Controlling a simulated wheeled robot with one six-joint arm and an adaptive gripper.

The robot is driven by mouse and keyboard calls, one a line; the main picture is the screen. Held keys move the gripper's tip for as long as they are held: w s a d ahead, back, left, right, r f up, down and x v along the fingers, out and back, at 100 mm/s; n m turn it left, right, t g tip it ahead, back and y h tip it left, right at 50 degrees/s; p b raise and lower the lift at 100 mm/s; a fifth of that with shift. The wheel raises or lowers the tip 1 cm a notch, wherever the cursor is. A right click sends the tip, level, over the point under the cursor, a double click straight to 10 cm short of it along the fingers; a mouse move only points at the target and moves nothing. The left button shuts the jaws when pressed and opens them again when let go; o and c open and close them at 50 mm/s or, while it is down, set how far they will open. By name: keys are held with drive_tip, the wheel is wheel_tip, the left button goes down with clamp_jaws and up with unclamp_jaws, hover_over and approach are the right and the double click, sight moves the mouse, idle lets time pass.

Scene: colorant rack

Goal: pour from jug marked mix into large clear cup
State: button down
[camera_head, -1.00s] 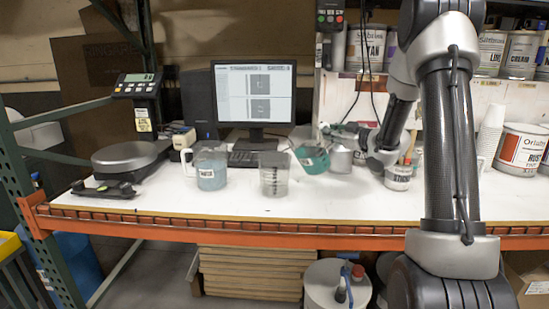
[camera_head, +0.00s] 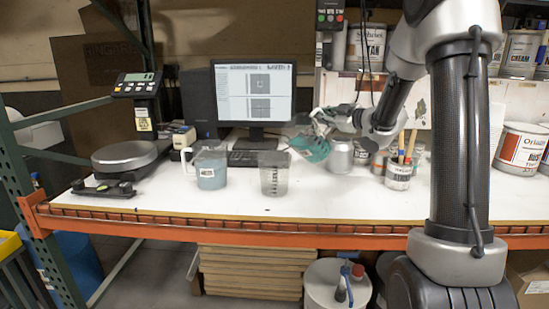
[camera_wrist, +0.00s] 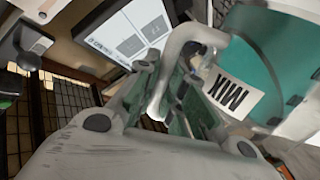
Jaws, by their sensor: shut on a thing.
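The jug marked mix (camera_head: 311,149) holds teal liquid and is tilted to the left in the air. Its MIX label (camera_wrist: 233,94) shows in the wrist view. My gripper (camera_head: 322,122) is shut on its pale handle (camera_wrist: 178,48), with the fingers partly hidden by the handle in the wrist view. The large clear cup (camera_head: 273,176) stands upright on the bench, below and left of the jug. The jug's lip is near and above the cup's right rim in the picture. No stream of liquid is visible, and the cup's contents cannot be told.
Another jug with blue-grey liquid (camera_head: 209,170) stands left of the cup. A scale (camera_head: 125,157), a monitor (camera_head: 255,95), a metal can (camera_head: 341,157) and a tub of sticks (camera_head: 398,177) surround the area. The bench front (camera_head: 300,205) is clear.

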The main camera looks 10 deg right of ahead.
drive_tip(key=shift+a+r+n, duration=0.3)
drive_tip(key=shift+r, duration=0.35)
drive_tip(key=shift+s+a+r+n+h+p, duration=0.3)
drive_tip(key=shift+a+r+n+p, duration=0.1)
drive_tip(key=shift+a+n, duration=0.3)
idle(2.4)
drive_tip(key=shift+a+r+n+p, duration=0.4)
drive_tip(key=shift+r+n+p, duration=0.1)
drive_tip(key=shift+r+p, duration=0.1)
idle(3.7)
